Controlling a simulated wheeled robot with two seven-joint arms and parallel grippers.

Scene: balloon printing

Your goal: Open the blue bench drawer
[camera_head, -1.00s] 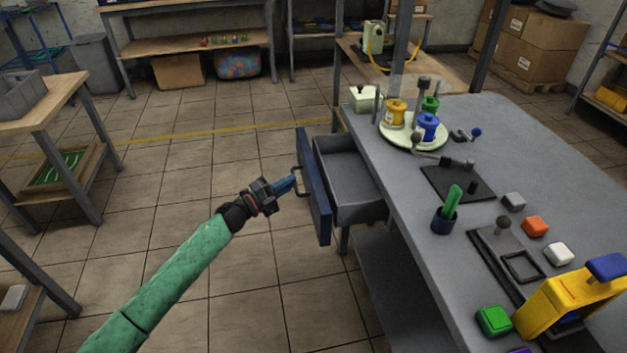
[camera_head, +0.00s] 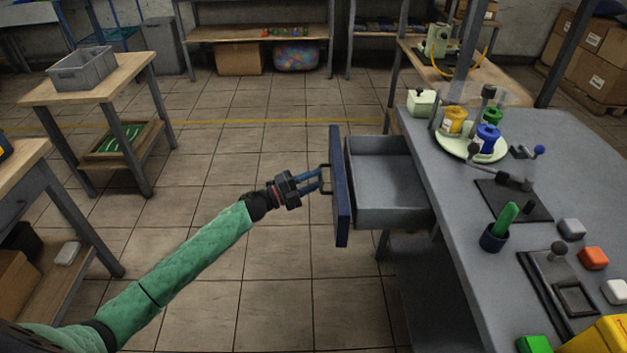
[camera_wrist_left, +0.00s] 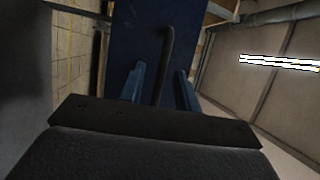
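The blue-fronted bench drawer (camera_head: 340,192) stands pulled well out of the grey workbench, and its grey inside (camera_head: 384,180) is empty. A dark bar handle (camera_head: 325,179) is on its front; the wrist view shows the handle (camera_wrist_left: 166,62) against the blue front. My left gripper (camera_head: 314,180) is at the handle, with its blue fingers apart. In the wrist view my left gripper (camera_wrist_left: 160,88) has one finger on each side of the handle, with gaps showing. My right gripper is out of view.
A wooden side table (camera_head: 97,80) with a grey bin stands at left. The tiled floor between is clear.

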